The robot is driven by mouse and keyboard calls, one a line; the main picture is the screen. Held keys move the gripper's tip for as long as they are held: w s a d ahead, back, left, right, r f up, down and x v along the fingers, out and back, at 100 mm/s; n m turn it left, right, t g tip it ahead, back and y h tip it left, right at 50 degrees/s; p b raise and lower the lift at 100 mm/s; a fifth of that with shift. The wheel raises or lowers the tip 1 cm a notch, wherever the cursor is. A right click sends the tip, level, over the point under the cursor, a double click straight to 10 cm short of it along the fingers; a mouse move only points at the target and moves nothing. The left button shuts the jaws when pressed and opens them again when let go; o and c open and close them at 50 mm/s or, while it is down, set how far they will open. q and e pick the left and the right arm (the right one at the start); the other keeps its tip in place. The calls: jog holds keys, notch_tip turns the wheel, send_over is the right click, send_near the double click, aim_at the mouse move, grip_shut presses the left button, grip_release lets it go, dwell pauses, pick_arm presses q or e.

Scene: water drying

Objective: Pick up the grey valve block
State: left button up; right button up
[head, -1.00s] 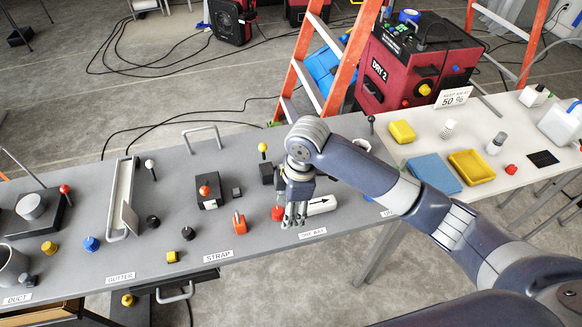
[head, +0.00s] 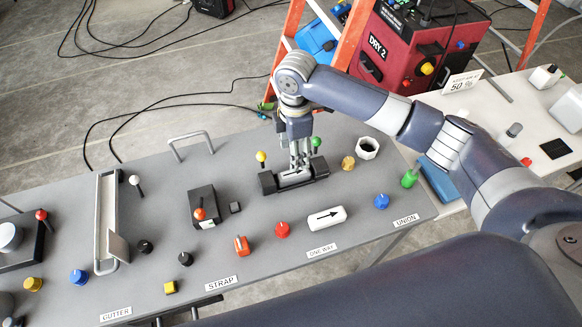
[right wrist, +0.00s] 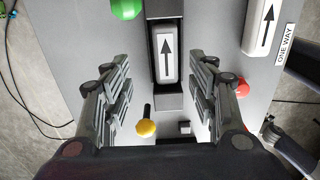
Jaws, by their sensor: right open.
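The grey valve block (right wrist: 167,58), light grey with a black arrow, sits in a dark holder (right wrist: 165,10) in the right wrist view. In the head view the holder (head: 268,182) is on the grey bench, and the block in it is partly hidden by my fingers. My right gripper (head: 300,166) points down over the block. In the right wrist view my open fingers (right wrist: 160,80) stand on either side of the holder's line, apart from the block. A second, whiter block with an arrow (head: 326,217) lies by the ONE WAY label. My left gripper is not in view.
A yellow-topped pin (head: 261,157) and a green-topped pin (head: 316,143) stand close to the holder. A red knob (head: 282,230), a blue knob (head: 381,202) and a white ring (head: 367,148) are nearby. An orange ladder (head: 357,35) stands behind the bench.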

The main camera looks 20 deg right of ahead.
aim_at(294, 173)
jog(key=f, duration=0.1)
jog(key=s+f, duration=0.1)
jog(key=shift+f, duration=0.3)
jog(key=shift+f+p, duration=0.35)
jog(key=shift+p, duration=0.05)
jog(key=f, duration=0.1)
jog(key=f+p, duration=0.1)
jog(key=f, duration=0.2)
jog(key=shift+a+f+p, duration=0.2)
jog(key=shift+a+p, duration=0.05)
jog(key=shift+p, duration=0.1)
jog(key=shift+f, duration=0.2)
jog(key=shift+c, duration=1.4)
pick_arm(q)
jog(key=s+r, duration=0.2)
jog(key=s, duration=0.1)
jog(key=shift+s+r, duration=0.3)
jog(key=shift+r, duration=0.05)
pick_arm(e)
jog(key=c, duration=0.9)
